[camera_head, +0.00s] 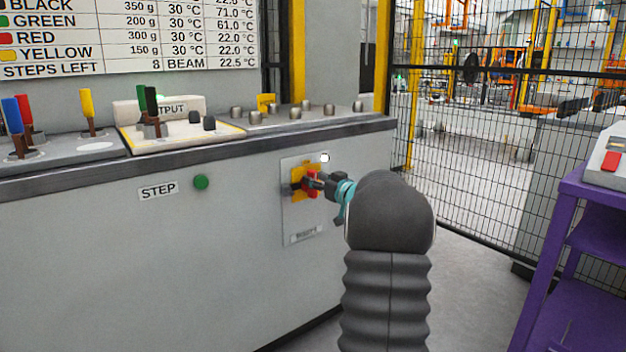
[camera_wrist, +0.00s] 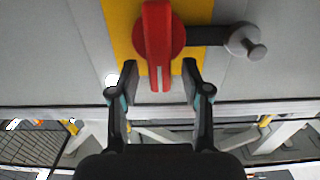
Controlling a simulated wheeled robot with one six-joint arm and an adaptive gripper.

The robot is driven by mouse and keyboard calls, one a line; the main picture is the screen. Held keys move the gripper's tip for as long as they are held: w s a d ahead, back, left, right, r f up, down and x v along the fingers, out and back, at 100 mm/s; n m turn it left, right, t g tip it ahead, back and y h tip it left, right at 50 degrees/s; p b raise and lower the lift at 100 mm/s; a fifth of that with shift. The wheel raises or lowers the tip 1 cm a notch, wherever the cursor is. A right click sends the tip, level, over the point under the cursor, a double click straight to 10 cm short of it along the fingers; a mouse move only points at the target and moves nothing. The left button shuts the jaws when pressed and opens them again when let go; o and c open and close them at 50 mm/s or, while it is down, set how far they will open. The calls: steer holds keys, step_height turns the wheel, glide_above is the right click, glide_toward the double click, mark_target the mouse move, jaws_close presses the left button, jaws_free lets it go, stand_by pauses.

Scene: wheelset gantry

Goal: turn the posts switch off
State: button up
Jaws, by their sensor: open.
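The posts switch is a red rotary handle (camera_head: 311,184) on a yellow plate (camera_head: 298,171), set in a light panel on the cabinet front. In the wrist view the red handle (camera_wrist: 158,40) runs up and down the picture over the yellow plate (camera_wrist: 122,20). My gripper (camera_wrist: 160,76) is open, with one finger on each side of the handle's lower end and gaps between. In the head view my gripper (camera_head: 320,183) covers part of the switch. A dark bar (camera_wrist: 205,36) with a grey round knob (camera_wrist: 243,40) extends right of the handle.
A white lamp (camera_head: 325,158) glows above the switch. A green button (camera_head: 201,182) beside a STEP label (camera_head: 158,191) is to the left. The cabinet top (camera_head: 70,148) holds coloured levers. A mesh fence (camera_head: 470,150) and a purple stand (camera_head: 560,240) are at right.

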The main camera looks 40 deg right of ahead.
steer(key=shift+w, duration=0.95)
jaws_close()
